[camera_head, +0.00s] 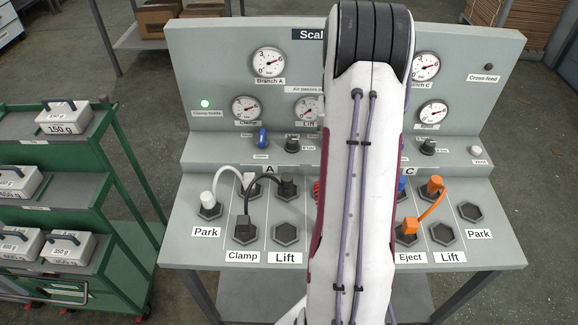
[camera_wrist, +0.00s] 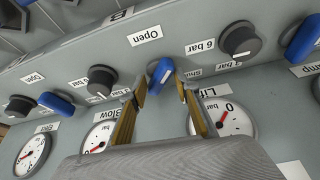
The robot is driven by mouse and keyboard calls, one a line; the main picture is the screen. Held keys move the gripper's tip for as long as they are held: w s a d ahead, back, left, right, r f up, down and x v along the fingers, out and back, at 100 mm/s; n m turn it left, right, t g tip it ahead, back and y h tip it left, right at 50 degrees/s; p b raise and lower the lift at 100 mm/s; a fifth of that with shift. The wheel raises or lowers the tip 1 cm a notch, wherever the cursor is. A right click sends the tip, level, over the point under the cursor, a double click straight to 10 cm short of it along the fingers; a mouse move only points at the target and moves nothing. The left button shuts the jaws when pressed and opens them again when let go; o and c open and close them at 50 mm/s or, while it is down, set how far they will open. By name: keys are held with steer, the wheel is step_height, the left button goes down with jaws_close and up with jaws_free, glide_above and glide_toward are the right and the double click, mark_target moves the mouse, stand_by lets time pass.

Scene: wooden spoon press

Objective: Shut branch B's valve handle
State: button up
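Branch B's valve handle (camera_wrist: 160,72) is a blue lever on the grey panel in the wrist view, near the "B" plate. An "Open" label is above it in that view, and a partly covered label that seems to read "Shut" is to its right. My gripper (camera_wrist: 160,84) is open, with one finger on each side of the handle; I cannot tell whether either finger touches it. How far the handle is turned is hard to tell. In the head view my arm hides this handle and my gripper.
Other blue handles (camera_wrist: 57,103) and black regulator knobs (camera_wrist: 240,42) sit close on both sides, with gauges (camera_wrist: 233,120) nearby. In the head view, hoses and plugs, such as the orange one (camera_head: 410,226), fill the sloped panel. A green cart (camera_head: 92,150) with weights stands left.

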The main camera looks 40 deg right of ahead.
steer(key=shift+n, duration=0.5)
steer(key=shift+g+y, duration=0.3)
steer(key=shift+y, duration=0.4)
steer(key=s+a+r, duration=0.4)
steer(key=r, duration=0.1)
steer(key=shift+s+a+r, duration=0.15)
steer(key=shift+s+a, duration=0.05)
steer(key=shift+a, duration=0.2)
steer(key=s+a+r, duration=0.1)
steer(key=a+r, duration=0.2)
steer(key=a, duration=0.4)
steer(key=s+a+r+n, duration=0.1)
steer(key=s+a+r, duration=0.1)
steer(key=a, duration=0.6)
steer(key=s+a+r+n+y, duration=0.1)
steer(key=s+a+r, duration=0.1)
steer(key=a, duration=0.5)
steer(key=shift+s+a+r+g, duration=0.2)
steer(key=shift+r+g, duration=0.1)
steer(key=shift+r, duration=0.5)
steer(key=shift+o, duration=0.3)
